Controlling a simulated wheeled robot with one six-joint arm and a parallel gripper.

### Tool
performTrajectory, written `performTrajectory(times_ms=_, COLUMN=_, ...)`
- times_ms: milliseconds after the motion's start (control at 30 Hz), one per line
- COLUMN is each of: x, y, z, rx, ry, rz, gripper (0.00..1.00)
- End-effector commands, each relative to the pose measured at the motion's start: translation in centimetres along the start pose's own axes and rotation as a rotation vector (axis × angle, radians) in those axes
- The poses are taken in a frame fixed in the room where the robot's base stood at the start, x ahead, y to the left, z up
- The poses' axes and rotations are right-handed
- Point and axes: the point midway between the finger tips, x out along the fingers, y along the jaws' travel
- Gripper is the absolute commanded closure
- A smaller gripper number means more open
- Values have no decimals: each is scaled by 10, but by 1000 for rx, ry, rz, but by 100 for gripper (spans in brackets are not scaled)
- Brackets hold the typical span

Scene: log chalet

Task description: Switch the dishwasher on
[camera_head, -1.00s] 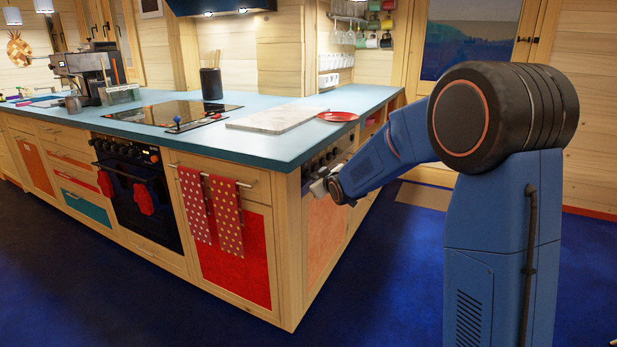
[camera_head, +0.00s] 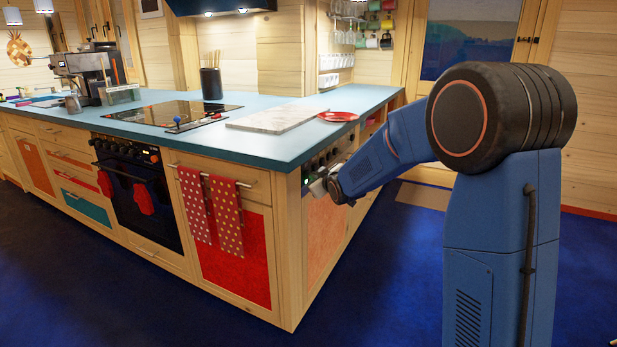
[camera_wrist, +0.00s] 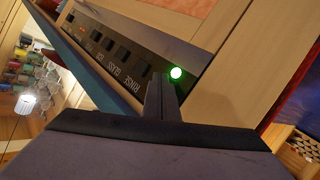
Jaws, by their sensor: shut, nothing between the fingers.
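The dishwasher's control panel (camera_wrist: 112,45) fills the upper middle of the wrist view, with a row of dark buttons (camera_wrist: 121,54) and labels that read RINSE and GLASS. A round lamp (camera_wrist: 176,73) glows green at the panel's end. My gripper (camera_wrist: 161,86) is shut and empty, its fingertips at the panel right beside the lamp. They hide part of the panel, and I cannot tell whether they touch it. In the head view my gripper (camera_head: 317,186) is at the end face of the counter, above the dishwasher's peach front (camera_head: 322,232).
The blue countertop (camera_head: 272,140) overhangs just above my gripper. A marble board (camera_head: 275,119) and a red plate (camera_head: 338,116) lie on it. Two dotted towels (camera_head: 210,208) hang around the corner on the left.

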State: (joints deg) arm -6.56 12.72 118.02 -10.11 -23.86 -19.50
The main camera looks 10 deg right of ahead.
Motion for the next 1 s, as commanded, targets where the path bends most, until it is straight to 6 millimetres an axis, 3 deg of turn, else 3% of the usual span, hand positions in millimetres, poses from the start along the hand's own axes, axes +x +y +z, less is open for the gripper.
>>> performTrajectory(times_ms=633, x=-11, y=8, z=8, rx=0, ry=0, rz=1, gripper=100)
performTrajectory(times_ms=1000, x=-31, y=23, z=23, rx=0, ry=0, rz=2, gripper=100)
